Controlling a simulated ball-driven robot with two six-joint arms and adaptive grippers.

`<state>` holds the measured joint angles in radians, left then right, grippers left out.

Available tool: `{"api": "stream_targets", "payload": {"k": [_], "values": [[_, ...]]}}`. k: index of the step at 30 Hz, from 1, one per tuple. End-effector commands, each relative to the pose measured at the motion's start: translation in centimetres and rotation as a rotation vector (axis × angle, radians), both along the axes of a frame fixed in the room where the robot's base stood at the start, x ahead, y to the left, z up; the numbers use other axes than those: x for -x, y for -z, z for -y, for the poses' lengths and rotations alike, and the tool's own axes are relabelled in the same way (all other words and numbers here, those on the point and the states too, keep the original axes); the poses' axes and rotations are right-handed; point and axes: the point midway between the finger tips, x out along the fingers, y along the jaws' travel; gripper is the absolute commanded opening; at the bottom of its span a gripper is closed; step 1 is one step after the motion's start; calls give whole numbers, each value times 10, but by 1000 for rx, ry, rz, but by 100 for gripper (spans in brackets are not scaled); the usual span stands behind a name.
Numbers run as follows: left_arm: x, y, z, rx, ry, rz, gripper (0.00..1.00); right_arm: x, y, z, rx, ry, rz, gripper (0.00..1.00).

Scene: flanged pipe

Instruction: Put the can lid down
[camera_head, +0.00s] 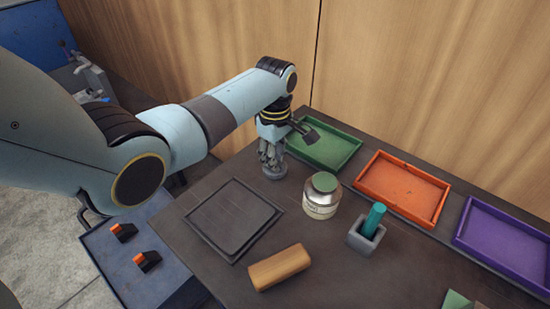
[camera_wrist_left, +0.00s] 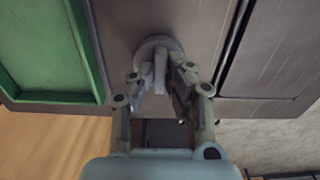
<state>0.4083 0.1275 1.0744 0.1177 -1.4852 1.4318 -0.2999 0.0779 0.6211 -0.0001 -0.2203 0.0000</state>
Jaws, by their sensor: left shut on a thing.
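The can lid (camera_head: 274,174) is a small grey disc with an upright grip. It is at the table's back edge, left of the can and in front of the green tray. My left gripper (camera_head: 271,158) points down and is shut on the lid's grip. In the left wrist view the gripper (camera_wrist_left: 160,82) has its fingers on both sides of the grip, and the lid (camera_wrist_left: 152,44) shows beyond them. The lid is at or very near the table top; I cannot tell whether it touches. The can (camera_head: 320,205), cream-labelled with a green top face, stands apart to the right. My right gripper is out of view.
Green (camera_head: 340,160), orange (camera_head: 386,204) and purple (camera_head: 486,258) trays line the back. A dark square mat (camera_head: 236,220), a tan block (camera_head: 279,268) and a grey holder (camera_head: 361,243) with a teal peg (camera_head: 373,220) stand in front. Bare table lies between mat and can.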

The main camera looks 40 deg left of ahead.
Motion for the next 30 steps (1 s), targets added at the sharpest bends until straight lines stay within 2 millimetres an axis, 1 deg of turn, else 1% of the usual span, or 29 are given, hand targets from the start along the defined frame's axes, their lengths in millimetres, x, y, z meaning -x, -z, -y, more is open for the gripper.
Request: {"api": "stream_targets", "payload": {"k": [3,8,12,13,17,18,26,29,30], "values": [[-1,4,0,0,0,1,0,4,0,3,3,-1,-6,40],[0,4,0,0,0,1,0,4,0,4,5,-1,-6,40],[0,8,0,0,0,0,0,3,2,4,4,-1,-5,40],[0,7,0,0,0,1,16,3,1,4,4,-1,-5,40],[0,7,0,0,0,1,34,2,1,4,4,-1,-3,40],[0,7,0,0,0,1,36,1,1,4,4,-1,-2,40],[0,5,0,0,0,1,36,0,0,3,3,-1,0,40],[-1,-3,0,-1,1,2,36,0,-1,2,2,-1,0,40],[-1,-9,0,-1,1,3,36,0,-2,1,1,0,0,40]]}}
